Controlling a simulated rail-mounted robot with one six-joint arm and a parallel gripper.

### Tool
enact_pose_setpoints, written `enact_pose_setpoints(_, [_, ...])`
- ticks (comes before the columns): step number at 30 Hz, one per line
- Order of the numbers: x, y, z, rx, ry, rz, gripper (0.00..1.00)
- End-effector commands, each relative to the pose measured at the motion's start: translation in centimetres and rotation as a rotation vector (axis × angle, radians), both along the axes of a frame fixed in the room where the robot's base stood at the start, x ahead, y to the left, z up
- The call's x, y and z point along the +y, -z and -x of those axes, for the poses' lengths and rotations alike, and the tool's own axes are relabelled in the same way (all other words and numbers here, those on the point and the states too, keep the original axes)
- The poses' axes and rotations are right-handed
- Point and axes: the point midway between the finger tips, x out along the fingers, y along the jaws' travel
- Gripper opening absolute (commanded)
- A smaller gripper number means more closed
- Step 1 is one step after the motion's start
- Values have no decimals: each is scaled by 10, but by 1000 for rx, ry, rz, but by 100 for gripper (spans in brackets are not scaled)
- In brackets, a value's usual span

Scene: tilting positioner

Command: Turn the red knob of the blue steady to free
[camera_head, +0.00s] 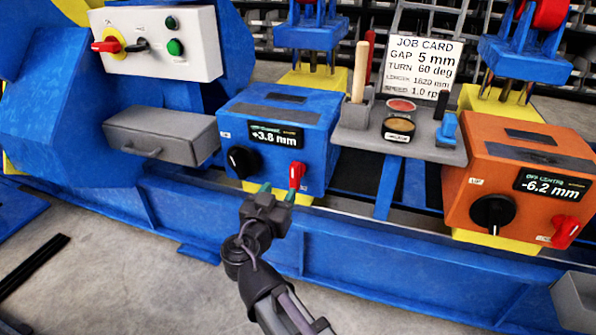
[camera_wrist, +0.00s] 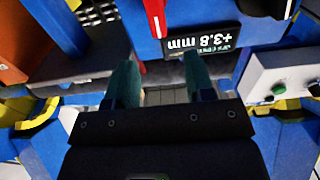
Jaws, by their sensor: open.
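The blue steady (camera_head: 283,120) is a blue box with a display (camera_head: 277,137) reading +3.8 mm. Its red knob (camera_head: 297,175) sits at the lower right of the front face, its handle roughly upright. A black knob (camera_head: 242,161) sits at the lower left. My gripper (camera_head: 278,191) is open and empty, its teal fingers in front of the box, just left of and below the red knob in this view. In the wrist view, the red knob (camera_wrist: 154,14) shows at the top edge, partly cut off, beyond the open fingers (camera_wrist: 159,68). The knob's position markings are too small to read.
An orange steady (camera_head: 520,180) with its own black and red knobs stands at right, reading -6.2 mm. A grey tray (camera_head: 352,137) with tools lies between the steadies. A grey drawer (camera_head: 161,135) and white switch panel (camera_head: 190,60) are at left. A blue beam (camera_head: 345,243) runs below.

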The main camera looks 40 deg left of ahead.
Motion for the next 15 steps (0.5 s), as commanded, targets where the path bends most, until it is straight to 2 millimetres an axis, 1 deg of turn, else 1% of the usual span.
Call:
enact_pose_setpoints(5, [12,0,-35,1,5,1,49])
enact_pose_setpoints(9, [21,0,-68,0,5,2,49])
enact_pose_setpoints(12, [26,0,-86,0,4,2,49])
enact_pose_setpoints(15, [28,1,-95,0,3,2,49])
